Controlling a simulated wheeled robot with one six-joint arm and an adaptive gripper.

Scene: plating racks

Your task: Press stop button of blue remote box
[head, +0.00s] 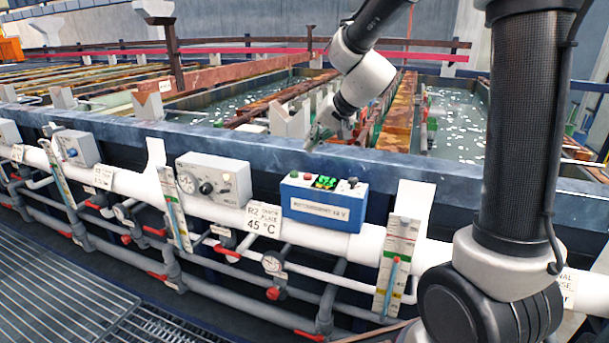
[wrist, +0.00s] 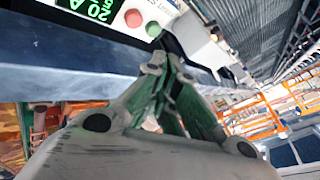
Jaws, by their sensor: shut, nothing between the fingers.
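The blue remote box (head: 325,205) sits on the white pipe along the tank front, with a white label on its face. In the wrist view the red button (wrist: 133,18), green button (wrist: 153,29) and display (wrist: 96,8) show at the top. My gripper (head: 317,137) is shut and empty, above and behind the box near the tank rim. Its fingertips (wrist: 158,62) appear below the green button, apart from both buttons.
A grey control box (head: 213,178) with a gauge and knob stands left of the blue box. A "45 °C" tag (head: 263,218) and white upright gauge plates (head: 405,235) flank it. The dark tank rim (head: 250,140) runs behind. Pipes with red valves lie below.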

